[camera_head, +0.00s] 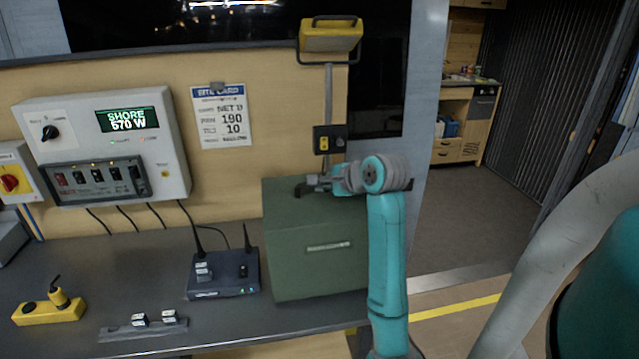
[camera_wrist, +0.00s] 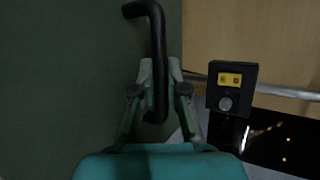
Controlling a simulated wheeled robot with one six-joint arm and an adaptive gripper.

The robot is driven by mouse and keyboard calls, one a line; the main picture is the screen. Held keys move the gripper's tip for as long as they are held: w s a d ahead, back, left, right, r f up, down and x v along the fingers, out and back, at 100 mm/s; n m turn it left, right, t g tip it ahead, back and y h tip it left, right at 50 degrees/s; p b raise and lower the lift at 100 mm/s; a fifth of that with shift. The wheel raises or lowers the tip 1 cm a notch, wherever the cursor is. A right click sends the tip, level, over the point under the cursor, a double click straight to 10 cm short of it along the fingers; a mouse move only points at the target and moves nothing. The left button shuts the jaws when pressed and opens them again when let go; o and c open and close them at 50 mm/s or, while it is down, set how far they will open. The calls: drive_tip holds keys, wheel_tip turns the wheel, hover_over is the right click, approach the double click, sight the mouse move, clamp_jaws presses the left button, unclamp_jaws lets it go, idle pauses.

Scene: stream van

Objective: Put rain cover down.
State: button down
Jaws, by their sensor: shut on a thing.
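The rain cover appears to be the dark green box-like shell (camera_head: 315,255) with a pale label on its front, at the right end of the dark counter. Its flat green face fills the left of the wrist view (camera_wrist: 60,80). In the wrist view my gripper (camera_wrist: 160,75) is shut on a black bent handle (camera_wrist: 157,40), which lies against the green face. The handle's lower part is between the fingers. How it joins the cover is hidden, as is whatever is under the cover.
A black router with two antennas (camera_head: 222,275) stands just left of the cover. A yellow device (camera_head: 48,308) and a grey strip (camera_head: 143,330) lie further left. A black switch box (camera_head: 329,140) and pole are behind my gripper. Open floor (camera_head: 455,240) lies to the right.

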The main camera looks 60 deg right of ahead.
drive_tip(key=shift+f, duration=0.75)
drive_tip(key=c, duration=1.2)
unclamp_jaws()
drive_tip(key=shift+f, duration=0.1)
drive_tip(key=shift+r, duration=0.5)
drive_tip(key=v, duration=1.2)
